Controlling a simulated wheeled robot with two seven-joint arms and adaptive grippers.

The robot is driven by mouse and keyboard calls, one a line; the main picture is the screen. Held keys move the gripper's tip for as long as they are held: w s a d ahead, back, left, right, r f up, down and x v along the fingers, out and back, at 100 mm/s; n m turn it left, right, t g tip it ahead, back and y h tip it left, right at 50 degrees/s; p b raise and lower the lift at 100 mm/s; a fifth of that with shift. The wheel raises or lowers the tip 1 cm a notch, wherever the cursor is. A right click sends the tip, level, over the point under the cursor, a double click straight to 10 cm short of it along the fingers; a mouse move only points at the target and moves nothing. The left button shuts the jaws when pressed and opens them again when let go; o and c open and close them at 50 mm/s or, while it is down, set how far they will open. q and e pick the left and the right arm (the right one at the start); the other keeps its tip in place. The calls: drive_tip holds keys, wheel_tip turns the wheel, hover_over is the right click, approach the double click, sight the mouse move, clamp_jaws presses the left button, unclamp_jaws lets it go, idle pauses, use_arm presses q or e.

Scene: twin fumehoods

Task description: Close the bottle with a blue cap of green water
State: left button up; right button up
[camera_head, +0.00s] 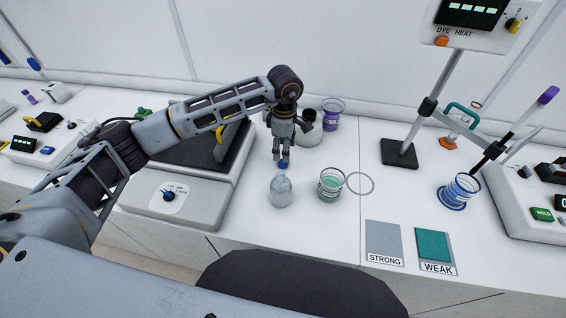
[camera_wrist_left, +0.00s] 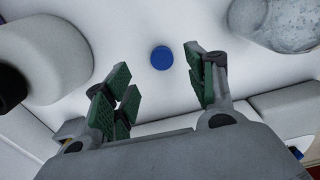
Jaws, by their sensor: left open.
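My left gripper (camera_head: 283,154) points down over the white bench with its fingers apart. In the wrist view, the left gripper (camera_wrist_left: 158,78) is open and nothing is between its green pads. The round blue cap (camera_wrist_left: 161,57) shows beyond the fingertips, on the white surface. In the head view, the cap (camera_head: 284,166) is just below the fingertips, partly hidden. The clear bottle (camera_head: 281,191) stands upright in front of the cap, apart from it. Its rounded glass (camera_wrist_left: 285,22) shows in the wrist view's upper right corner. Its contents look pale grey, not clearly green. My right gripper is out of view.
A beaker of green liquid (camera_head: 331,185) stands right of the bottle. A flask with a dark top (camera_head: 308,133) and a purple-liquid beaker (camera_head: 332,113) stand behind. A grey device (camera_head: 190,200) is at left; a stand (camera_head: 399,153) is at right.

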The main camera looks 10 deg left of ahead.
sight(283, 164)
use_arm(q)
drive_tip(key=shift+f, duration=0.4)
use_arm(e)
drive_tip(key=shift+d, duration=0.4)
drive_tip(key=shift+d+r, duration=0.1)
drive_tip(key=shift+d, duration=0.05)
use_arm(q)
drive_tip(key=shift+s+a+f+p, duration=0.15)
drive_tip(key=shift+f+p, duration=0.6)
drive_tip(key=shift+f, duration=1.85)
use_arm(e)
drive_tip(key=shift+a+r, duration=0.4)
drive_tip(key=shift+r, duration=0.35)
use_arm(q)
drive_tip(key=shift+c, duration=0.5)
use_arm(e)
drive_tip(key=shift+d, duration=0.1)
use_arm(q)
drive_tip(key=c, duration=0.6)
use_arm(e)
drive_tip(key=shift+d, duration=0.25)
